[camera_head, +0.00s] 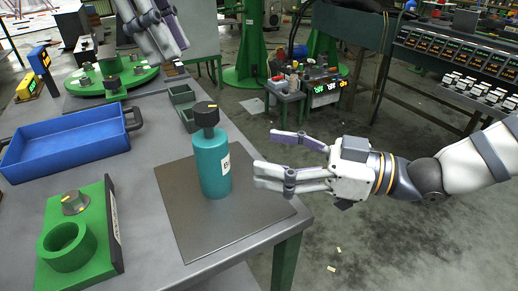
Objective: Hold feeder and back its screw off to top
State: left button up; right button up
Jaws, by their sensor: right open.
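The feeder, a teal cylinder (212,165) with a partly visible label, stands upright on a dark mat near the table's right edge. Its screw, a black knob (206,114) with a yellow mark, sits on top. My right gripper (265,152) is open and empty to the right of the feeder, its fingers pointing at the feeder and apart from it. My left gripper (165,52) is high up at the top left, behind the feeder and clear of it; its finger opening is hard to make out.
The dark mat (185,225) is bare around the feeder. A blue tray (65,145) lies to the left, and a green block with a ring (67,247) at the front left. Small green bins (182,95) and a round green fixture (105,85) stand behind.

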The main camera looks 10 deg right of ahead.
aim_at(227, 147)
jog(key=x, duration=1.1)
jog(key=shift+a, duration=0.1)
grip_shut()
dwell(0.3)
